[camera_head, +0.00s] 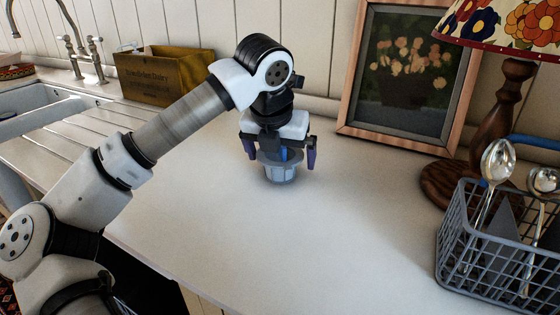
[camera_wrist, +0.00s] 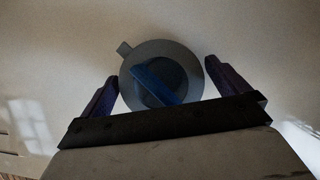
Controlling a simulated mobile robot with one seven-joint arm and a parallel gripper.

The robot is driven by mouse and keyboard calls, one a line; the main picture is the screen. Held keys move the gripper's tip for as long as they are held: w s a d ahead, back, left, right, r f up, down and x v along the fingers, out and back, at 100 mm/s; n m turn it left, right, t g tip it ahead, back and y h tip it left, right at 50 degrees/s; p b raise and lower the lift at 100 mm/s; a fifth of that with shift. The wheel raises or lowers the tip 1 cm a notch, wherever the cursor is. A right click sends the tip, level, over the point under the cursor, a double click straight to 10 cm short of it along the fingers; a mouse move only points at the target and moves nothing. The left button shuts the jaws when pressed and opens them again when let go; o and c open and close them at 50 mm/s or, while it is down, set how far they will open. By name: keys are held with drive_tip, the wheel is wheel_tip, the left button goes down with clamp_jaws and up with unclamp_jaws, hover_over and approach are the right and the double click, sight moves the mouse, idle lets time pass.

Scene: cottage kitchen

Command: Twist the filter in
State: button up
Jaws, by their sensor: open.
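The filter stands upright on the white counter (camera_head: 200,200), with a grey round body (camera_head: 281,173) and a blue bar handle on top. In the wrist view the filter's grey disc (camera_wrist: 190,60) shows from above, with a small tab at its upper left. Its blue handle (camera_wrist: 160,83) lies slantwise across the middle. My gripper (camera_head: 279,157) is open above and around it, with one purple finger on each side. In the wrist view both fingers of my gripper (camera_wrist: 158,82) stand apart from the disc. Whether a separate holder sits under the filter I cannot tell.
A grey wire basket (camera_head: 478,266) with spoons stands at the right. Behind it are a lamp (camera_head: 500,110) and a framed flower picture (camera_head: 408,70). A wooden box (camera_head: 165,75) and the sink (camera_head: 45,105) are at the left. The counter's front middle is clear.

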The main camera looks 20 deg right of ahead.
drive_tip(key=c, duration=1)
drive_tip(key=shift+o, duration=0.2)
drive_tip(key=shift+r, duration=0.15)
